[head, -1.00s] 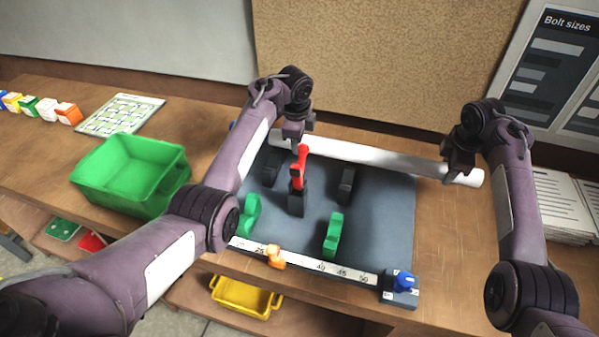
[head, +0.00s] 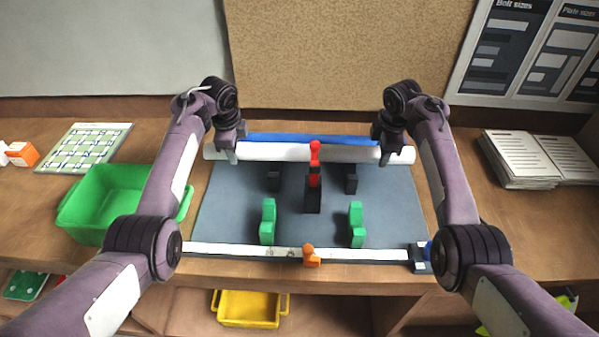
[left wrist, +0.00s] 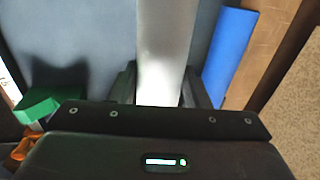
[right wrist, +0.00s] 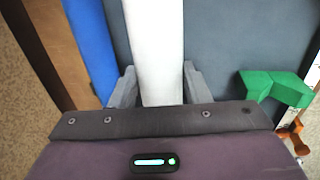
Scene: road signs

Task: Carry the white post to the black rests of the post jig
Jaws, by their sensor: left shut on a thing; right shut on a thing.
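The white post (head: 272,152) lies level across the back of the post jig (head: 225,213) in the head view. My left gripper (head: 229,152) is shut on it near its left end, and my right gripper (head: 388,152) is shut on it near its right end. The post also shows between the jaws in the left wrist view (left wrist: 163,45) and the right wrist view (right wrist: 155,45). The left black rest (head: 273,181) and right black rest (head: 351,183) stand on the jig in front of the post. A red-topped black clamp (head: 313,190) stands between them, its red top overlapping the post in view.
Two green supports (head: 268,222) (head: 356,225) stand nearer the front. A ruler with an orange slider (head: 311,256) runs along the front edge. A blue bar (head: 290,138) lies behind the post. A green bin (head: 95,203) is at left, papers (head: 530,158) at right.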

